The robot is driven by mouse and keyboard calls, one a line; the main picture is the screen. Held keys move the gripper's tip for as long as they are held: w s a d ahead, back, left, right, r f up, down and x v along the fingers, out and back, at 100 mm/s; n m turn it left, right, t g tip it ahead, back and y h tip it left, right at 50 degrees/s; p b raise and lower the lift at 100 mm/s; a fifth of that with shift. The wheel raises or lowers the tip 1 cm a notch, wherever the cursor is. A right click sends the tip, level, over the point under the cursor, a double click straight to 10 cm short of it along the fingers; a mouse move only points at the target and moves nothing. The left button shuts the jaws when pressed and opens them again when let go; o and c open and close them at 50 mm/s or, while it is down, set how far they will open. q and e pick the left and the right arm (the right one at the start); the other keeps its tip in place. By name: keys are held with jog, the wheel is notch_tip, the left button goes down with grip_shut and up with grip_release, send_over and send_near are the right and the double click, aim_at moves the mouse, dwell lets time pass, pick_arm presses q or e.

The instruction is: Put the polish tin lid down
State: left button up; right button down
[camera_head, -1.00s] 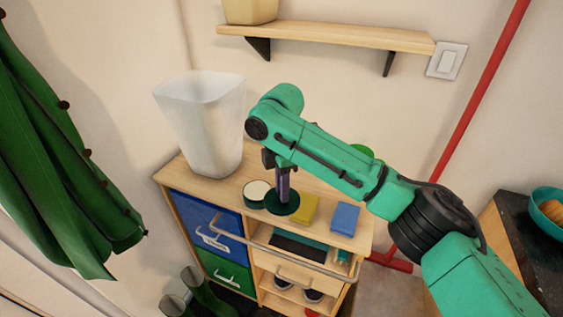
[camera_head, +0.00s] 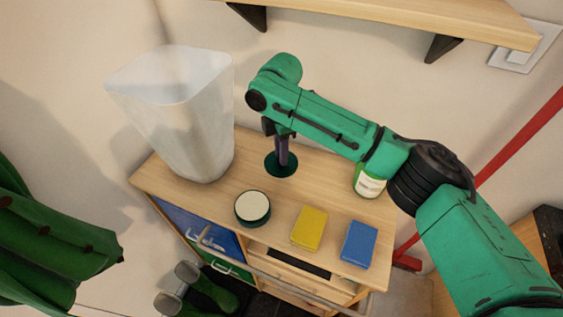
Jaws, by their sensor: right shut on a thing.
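The polish tin lid (camera_head: 271,169) is a dark green disc under the fingers of my right gripper (camera_head: 281,160). The gripper points down and is shut on the lid. The lid is at or just above the wooden cabinet top (camera_head: 200,200); I cannot tell whether it touches. The polish tin (camera_head: 252,207), dark green with a pale filling, stands open on the cabinet top, in front and to the left of the lid. My left gripper does not show.
A translucent white bin (camera_head: 175,115) stands at the back left. A yellow sponge (camera_head: 309,228) and a blue sponge (camera_head: 359,244) lie near the front edge. A green jar with a pale label (camera_head: 369,184) is behind my right arm. Wood between lid and sponges is clear.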

notch_tip(320, 180, down, 5)
jog(key=shift+w+f+p, duration=0.15)
jog(key=shift+f+p, duration=0.05)
jog(key=shift+p, duration=0.15)
jog(key=c, duration=0.7)
grip_release()
notch_tip(320, 180, up, 12)
jog(key=shift+r+b, duration=0.15)
jog(key=shift+b, duration=0.6)
